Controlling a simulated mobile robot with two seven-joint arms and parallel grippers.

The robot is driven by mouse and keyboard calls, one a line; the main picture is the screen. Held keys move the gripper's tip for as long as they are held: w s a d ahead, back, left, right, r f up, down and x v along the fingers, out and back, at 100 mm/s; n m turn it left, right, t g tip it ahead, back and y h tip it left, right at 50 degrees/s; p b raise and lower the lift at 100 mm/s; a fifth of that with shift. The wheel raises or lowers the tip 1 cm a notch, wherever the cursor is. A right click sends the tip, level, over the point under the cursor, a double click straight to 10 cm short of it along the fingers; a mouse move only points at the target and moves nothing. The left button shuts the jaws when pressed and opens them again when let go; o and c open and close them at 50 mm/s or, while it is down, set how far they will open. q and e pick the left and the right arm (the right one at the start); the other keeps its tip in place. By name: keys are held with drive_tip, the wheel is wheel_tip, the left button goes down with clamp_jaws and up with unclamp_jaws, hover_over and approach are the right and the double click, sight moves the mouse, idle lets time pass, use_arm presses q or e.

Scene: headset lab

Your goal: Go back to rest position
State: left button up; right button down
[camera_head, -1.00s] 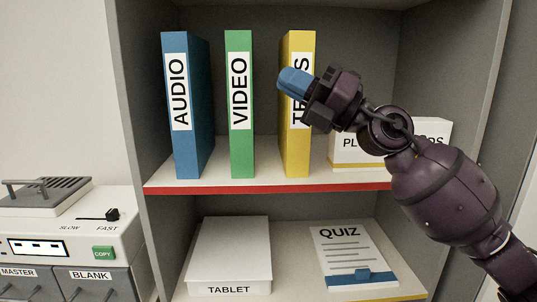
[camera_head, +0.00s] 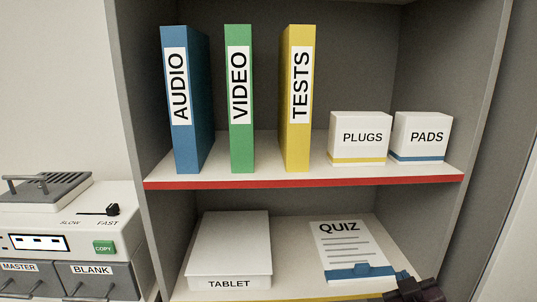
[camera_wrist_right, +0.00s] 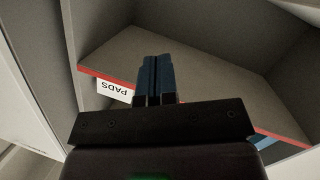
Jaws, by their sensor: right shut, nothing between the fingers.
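My right gripper (camera_head: 374,270) shows at the bottom right of the head view, low in front of the lower shelf. Its blue fingers overlap the bottom of the QUIZ sheet (camera_head: 342,243) in the picture; I cannot tell the gap between them. In the right wrist view the two blue fingers (camera_wrist_right: 156,72) lie together, with nothing between them. Most of my right arm is out of the head view. My left gripper is not in view.
The upper shelf (camera_head: 300,182) holds blue AUDIO (camera_head: 194,100), green VIDEO (camera_head: 239,145) and yellow TESTS (camera_head: 298,145) binders, plus PLUGS (camera_head: 360,123) and PADS (camera_head: 423,122) boxes. A TABLET box (camera_head: 230,245) lies below. A copying machine (camera_head: 85,215) stands left.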

drive_tip(key=s+d+f+m+g+y, duration=0.1)
drive_tip(key=s+f+m+g, duration=0.1)
drive_tip(key=s+f+g, duration=0.75)
drive_tip(key=s+f+m+g+y, duration=0.1)
drive_tip(key=s+f+g, duration=0.2)
drive_tip(key=s+f, duration=0.8)
drive_tip(key=w+f+t, duration=0.3)
drive_tip(key=f+t, duration=0.3)
drive_tip(key=t, duration=0.2)
drive_tip(key=shift+f+n+y, duration=0.2)
drive_tip(key=shift+n+y, duration=0.1)
drive_tip(key=shift+y, duration=0.1)
